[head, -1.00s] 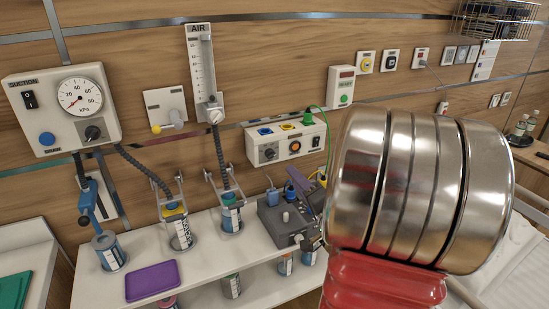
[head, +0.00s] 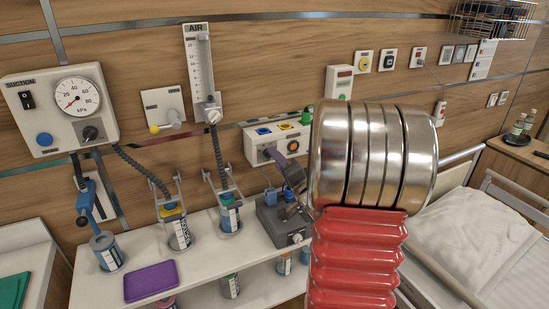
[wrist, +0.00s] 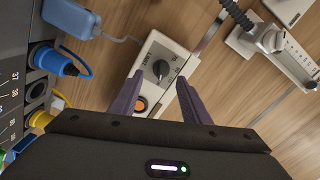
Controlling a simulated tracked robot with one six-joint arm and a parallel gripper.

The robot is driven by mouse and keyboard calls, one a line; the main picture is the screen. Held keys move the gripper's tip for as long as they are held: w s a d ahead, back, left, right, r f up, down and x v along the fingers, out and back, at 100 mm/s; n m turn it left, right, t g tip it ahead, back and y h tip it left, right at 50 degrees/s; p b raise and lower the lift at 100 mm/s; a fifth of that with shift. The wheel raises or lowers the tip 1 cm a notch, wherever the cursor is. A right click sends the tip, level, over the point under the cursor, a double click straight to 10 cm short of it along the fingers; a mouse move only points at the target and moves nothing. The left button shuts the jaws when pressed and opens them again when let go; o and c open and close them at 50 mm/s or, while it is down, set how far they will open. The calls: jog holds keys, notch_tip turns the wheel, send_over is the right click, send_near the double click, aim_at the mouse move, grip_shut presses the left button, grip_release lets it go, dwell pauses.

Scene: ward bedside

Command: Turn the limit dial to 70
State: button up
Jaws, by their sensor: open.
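The pale control box (head: 254,143) is fixed to the wall behind the bench. In the wrist view its dark round dial (wrist: 161,68) sits on the box face beside a small printed label, too small to read surely. An orange button (wrist: 141,104) is next to it. My gripper (wrist: 159,80) is open, its two purple fingers spread, pointing at the box with the dial lying between and just beyond the tips. Contact is not visible. In the head view my gripper (head: 280,160) covers much of the box front, and the dial's setting cannot be read.
A suction unit (head: 53,118) with a gauge and its own knob hangs at the left. An air flowmeter (head: 199,62) is above. Bottles and a grey device (head: 268,222) stand on the bench (head: 205,258). A blue plug (wrist: 53,62) and cables lie left in the wrist view.

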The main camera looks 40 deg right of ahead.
jog(key=shift+x, duration=1.4)
jog(key=c, duration=1)
jog(key=shift+c, duration=0.2)
